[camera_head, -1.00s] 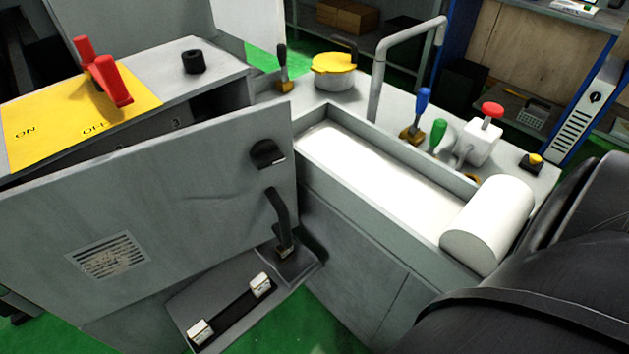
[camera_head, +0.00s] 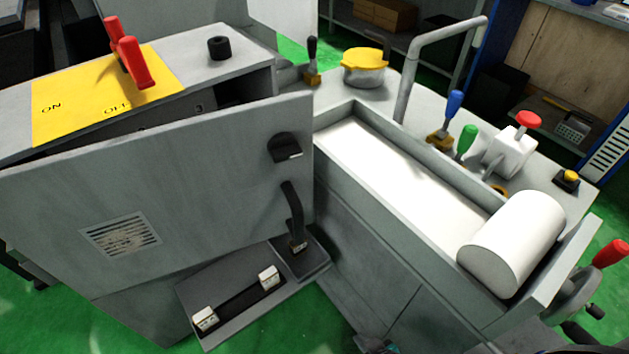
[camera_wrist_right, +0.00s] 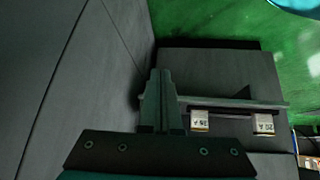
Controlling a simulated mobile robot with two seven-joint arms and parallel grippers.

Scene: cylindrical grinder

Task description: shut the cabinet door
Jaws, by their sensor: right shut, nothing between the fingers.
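The cabinet door (camera_head: 205,185) is a large grey panel with a vent grille and a black latch (camera_head: 285,147), on the left of the head view. It stands ajar. A dark wedge-shaped gap along its top widens to the right, and its right edge stands out from the cabinet (camera_head: 190,75). My right gripper (camera_head: 380,347) barely shows at the bottom edge of the head view, low in front of the machine and right of the door. In the right wrist view its fingers (camera_wrist_right: 161,85) are together and empty. My left gripper is out of view.
A foot pedal unit (camera_head: 238,298) with a black lever (camera_head: 293,215) sits below the door's right edge; its white pedals (camera_wrist_right: 264,124) show in the wrist view. The machine bed with a white cylinder (camera_head: 513,243) and a handwheel (camera_head: 572,292) stand right. Green floor is clear in front.

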